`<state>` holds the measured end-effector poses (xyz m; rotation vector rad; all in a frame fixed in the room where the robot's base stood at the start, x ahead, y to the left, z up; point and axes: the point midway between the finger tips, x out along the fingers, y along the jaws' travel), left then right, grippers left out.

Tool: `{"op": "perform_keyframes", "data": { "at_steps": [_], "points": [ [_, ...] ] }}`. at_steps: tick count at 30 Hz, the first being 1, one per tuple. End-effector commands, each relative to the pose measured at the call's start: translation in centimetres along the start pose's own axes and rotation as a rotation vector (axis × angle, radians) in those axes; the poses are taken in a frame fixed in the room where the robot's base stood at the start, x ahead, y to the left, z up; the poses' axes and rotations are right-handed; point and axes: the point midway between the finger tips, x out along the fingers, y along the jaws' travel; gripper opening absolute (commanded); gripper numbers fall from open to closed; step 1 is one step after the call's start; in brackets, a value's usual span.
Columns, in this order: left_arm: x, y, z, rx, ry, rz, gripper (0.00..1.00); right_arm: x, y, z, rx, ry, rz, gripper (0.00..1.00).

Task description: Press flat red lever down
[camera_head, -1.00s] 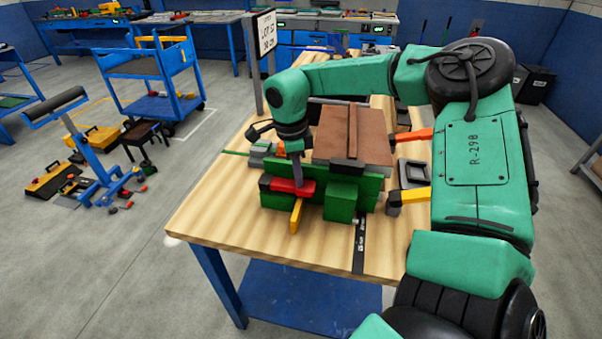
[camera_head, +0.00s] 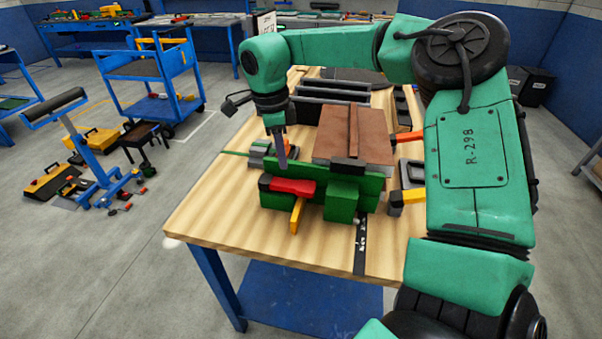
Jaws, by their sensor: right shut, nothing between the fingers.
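The flat red lever (camera_head: 291,187) lies across the front of the green panel fixture (camera_head: 341,204), near its left end. It looks about level. My right gripper (camera_head: 282,166) points down above and behind the lever, close to the top edge of the green panel. Its fingers are shut with nothing between them. It looks apart from the lever, though the exact gap is hard to tell. A yellow lever (camera_head: 297,215) hangs down below the red one. My left gripper is not in view.
The fixture stands on a wooden table (camera_head: 218,213). A brown panel block (camera_head: 351,146) lies behind it. Orange (camera_head: 408,137) and yellow (camera_head: 413,196) handles stick out at the right. Grey blocks (camera_head: 262,150) stand left of the gripper. The table's front left is clear.

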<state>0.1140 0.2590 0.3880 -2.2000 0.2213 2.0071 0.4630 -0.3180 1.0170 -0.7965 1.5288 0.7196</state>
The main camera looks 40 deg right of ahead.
Motion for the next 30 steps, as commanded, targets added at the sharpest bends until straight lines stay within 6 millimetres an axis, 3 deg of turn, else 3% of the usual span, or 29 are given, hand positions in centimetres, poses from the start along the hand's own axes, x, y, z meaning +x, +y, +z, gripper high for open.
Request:
{"op": "perform_keyframes", "data": {
  "at_steps": [6, 12, 17, 30],
  "points": [
    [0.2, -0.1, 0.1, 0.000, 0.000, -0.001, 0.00, -5.6, -0.1, 0.1, 0.000, 0.000, -0.004, 0.00],
    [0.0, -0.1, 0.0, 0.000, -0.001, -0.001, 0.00, -9.3, 0.0, 0.1, 0.001, 0.001, 0.000, 0.00],
    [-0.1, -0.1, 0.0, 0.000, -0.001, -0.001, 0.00, -10.2, 0.0, 0.1, -0.001, 0.001, 0.002, 0.00],
    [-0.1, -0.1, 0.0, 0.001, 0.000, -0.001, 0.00, -10.1, 0.0, 0.1, -0.001, 0.000, 0.002, 0.00]
  ]
}}
